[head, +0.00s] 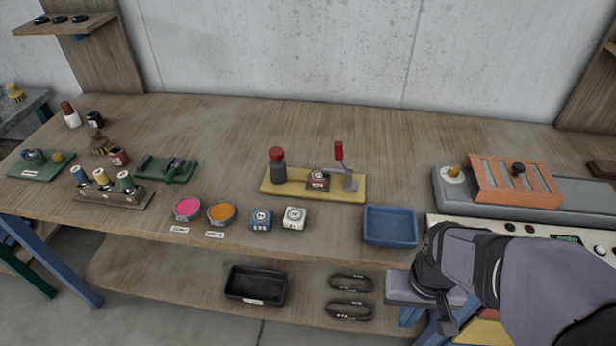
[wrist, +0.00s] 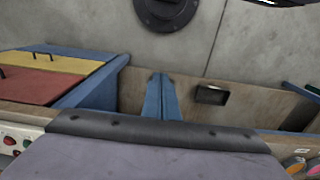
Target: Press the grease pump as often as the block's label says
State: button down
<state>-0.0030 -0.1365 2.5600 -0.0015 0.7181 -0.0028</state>
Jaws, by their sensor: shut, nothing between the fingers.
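The grease pump stands on a yellow base plate (head: 268,184) at the middle of the bench. It has a dark grey bottle with a red cap (head: 277,154) at the left and a lever with a red grip (head: 339,151) at the right. A dark red block (head: 318,180) with a pale label sits on the plate between them; the label is too small to read. My gripper (head: 447,325) is shut and empty at the lower right, beyond the bench's front edge and well away from the pump. The wrist view shows neither pump nor block.
A blue block (head: 261,219) and a white block (head: 294,217) stand in front of the pump. A blue tray (head: 391,240) is to their right. Pink (head: 187,208) and orange (head: 221,212) pots are to the left. A grey machine with an orange slatted cover (head: 517,184) fills the right.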

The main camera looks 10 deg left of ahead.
jog(key=a+r+n+g+p, duration=0.3)
jog(key=a+r+p, duration=0.25)
jog(key=p, duration=0.55)
jog(key=w+a+m+t+y+p, duration=0.3)
jog(key=w+a+m+p, duration=0.15)
jog(key=w+a, duration=1.35)
jog(key=w+a+r+m+t+y, duration=0.1)
jog(key=w+a+r+m+t, duration=0.2)
jog(key=w+r+m, duration=0.4)
jog(key=w+a+r+m+t+y, duration=0.2)
jog(key=w+a+r+m+t, duration=0.2)
jog(key=w+m, duration=0.6)
notch_tip(320, 180, up, 3)
jog(key=w+a, duration=0.2)
jog(key=shift+w+a+r+p, duration=0.2)
jog(key=shift+w+a+p, duration=0.1)
